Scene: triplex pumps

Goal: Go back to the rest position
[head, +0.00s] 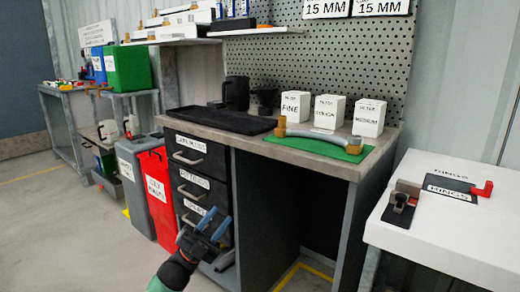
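My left gripper (214,222) is low in the head view, in front of the drawer unit (198,158) under the workbench. Its two blue-grey fingers look apart, with nothing seen between them. My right gripper is not in view. On the workbench (227,128), a curved hose-like part (318,136) with brass-coloured ends lies on a green mat (310,150). Three white labelled boxes, marked fine (294,107), coarse (328,112) and medium (369,118), stand behind it.
A white table (440,235) with a small clamp-like fixture (401,205) stands at the right. Grey (135,180) and red (158,195) bins stand left of the drawers. A black tray (220,120) lies on the bench. The floor at lower left is clear.

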